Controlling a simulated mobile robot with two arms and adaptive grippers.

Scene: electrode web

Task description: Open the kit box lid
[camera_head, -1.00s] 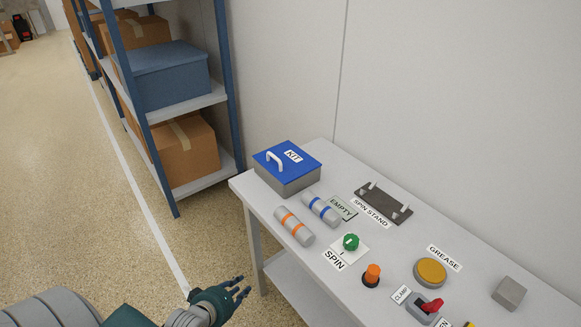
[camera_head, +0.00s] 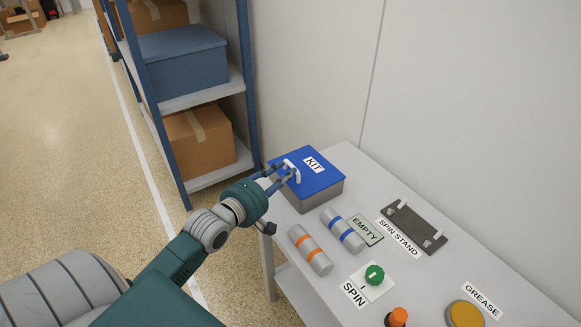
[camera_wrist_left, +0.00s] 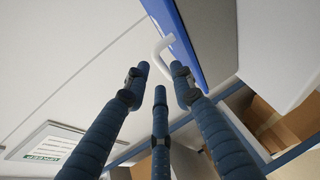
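The kit box (camera_head: 309,201) is a grey box with a closed blue lid (camera_head: 322,178) at the far left end of the table. A white "KIT" label and a white handle (camera_head: 292,171) are on the lid. My left gripper (camera_head: 283,173) is at the handle, its fingers spread on either side of it. In the left wrist view the handle (camera_wrist_left: 163,46) shows just beyond the fingertips (camera_wrist_left: 160,78), which are apart with nothing between them. I cannot tell whether any finger touches the handle. My right gripper is not in view.
An orange-banded cylinder (camera_head: 310,249) and a blue-banded cylinder (camera_head: 342,230) lie in front of the box. The spin stand (camera_head: 415,227), green knob (camera_head: 374,274) and grease pad (camera_head: 465,314) are to the right. A shelf rack (camera_head: 208,101) stands behind left.

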